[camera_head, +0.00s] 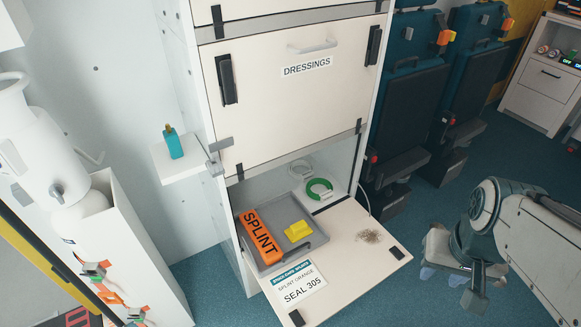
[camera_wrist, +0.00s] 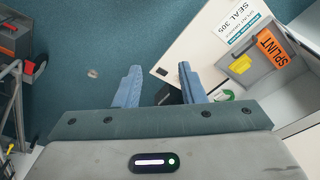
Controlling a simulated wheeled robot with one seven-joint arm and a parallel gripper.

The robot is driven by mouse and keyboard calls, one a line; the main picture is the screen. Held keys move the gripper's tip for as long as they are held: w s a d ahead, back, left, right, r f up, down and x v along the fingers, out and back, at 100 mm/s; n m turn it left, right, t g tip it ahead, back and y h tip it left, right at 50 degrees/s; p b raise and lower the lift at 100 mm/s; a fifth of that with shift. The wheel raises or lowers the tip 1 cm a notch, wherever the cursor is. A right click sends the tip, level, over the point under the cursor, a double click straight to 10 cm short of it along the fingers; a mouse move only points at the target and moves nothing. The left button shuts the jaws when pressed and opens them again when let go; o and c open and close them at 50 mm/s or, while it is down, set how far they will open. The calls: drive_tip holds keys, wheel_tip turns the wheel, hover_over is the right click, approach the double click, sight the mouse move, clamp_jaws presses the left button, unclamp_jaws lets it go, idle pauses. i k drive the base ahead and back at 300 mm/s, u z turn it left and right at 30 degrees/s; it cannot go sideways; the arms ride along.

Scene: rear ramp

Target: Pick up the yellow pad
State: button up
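The yellow pad (camera_head: 298,231) lies in a grey tray (camera_head: 281,262), to the right of an orange splint (camera_head: 259,237) marked SPLINT. The tray sits partly inside the open lower compartment. In the wrist view the yellow pad (camera_wrist: 241,64) shows at the upper right, beyond my fingers and off to their right. My gripper (camera_wrist: 160,84) has its two blue-grey fingers spread apart with nothing between them. In the head view my gripper (camera_head: 474,292) hangs at the lower right, clear of the cabinet and well to the right of the pad.
The lowered door (camera_head: 345,265) carries a SEAL 305 label (camera_head: 299,287) and a small brownish pile (camera_head: 369,236). A green ring (camera_head: 319,189) lies behind the tray. A closed DRESSINGS door (camera_head: 290,100) is above. Blue floor separates my arm from the cabinet.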

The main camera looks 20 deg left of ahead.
sight(300, 230)
drive_tip(key=u, duration=0.85)
drive_tip(key=i, duration=0.8)
drive_tip(key=u, duration=0.75)
